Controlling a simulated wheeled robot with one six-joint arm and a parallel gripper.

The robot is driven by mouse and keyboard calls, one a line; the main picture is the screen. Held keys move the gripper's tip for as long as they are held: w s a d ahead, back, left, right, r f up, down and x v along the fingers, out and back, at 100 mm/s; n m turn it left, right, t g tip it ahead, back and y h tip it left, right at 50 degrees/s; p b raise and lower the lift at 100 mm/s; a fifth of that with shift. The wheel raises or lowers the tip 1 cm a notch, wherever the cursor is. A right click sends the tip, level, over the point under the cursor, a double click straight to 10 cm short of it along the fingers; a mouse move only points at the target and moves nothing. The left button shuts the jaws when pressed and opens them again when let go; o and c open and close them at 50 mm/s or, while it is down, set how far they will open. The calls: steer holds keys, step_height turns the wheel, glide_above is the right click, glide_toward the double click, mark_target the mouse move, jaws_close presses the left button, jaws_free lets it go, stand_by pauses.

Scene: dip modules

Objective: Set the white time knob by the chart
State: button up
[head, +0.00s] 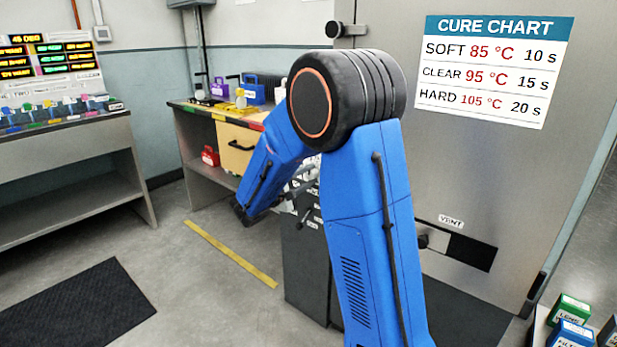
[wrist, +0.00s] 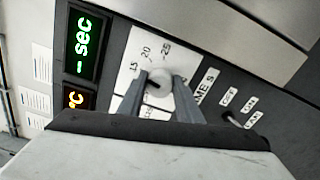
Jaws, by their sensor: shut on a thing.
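In the wrist view my gripper (wrist: 159,88) is shut on the white time knob (wrist: 158,80), with one finger on each side of it. The knob sits on a white dial plate (wrist: 129,78) marked 15, 20 and 25, with other marks hidden by the fingers. I cannot tell which mark the knob points to. The cure chart (head: 492,70) hangs on the grey wall panel in the head view: soft 85 °C 10 s, clear 95 °C 15 s, hard 105 °C 20 s. My blue arm hides much of the control console (head: 304,255) in the head view.
A green display (wrist: 83,42) reading "- sec" and an orange °C display (wrist: 77,100) lie left of the dial. A small toggle switch (wrist: 233,119) is at its right. A vent slider (head: 455,246) is under the chart. A bench (head: 190,123) stands behind.

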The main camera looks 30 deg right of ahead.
steer(key=m, duration=0.5)
steer(key=shift+f+m, duration=0.2)
steer(key=shift+m, duration=0.1)
steer(key=shift+s, duration=0.1)
stand_by(0.4)
steer(key=o, duration=1)
steer(key=shift+o, duration=0.2)
steer(key=v, duration=1.7)
steer(key=shift+a, duration=0.25)
steer(key=shift+r, duration=0.1)
steer(key=shift+s+d, duration=0.1)
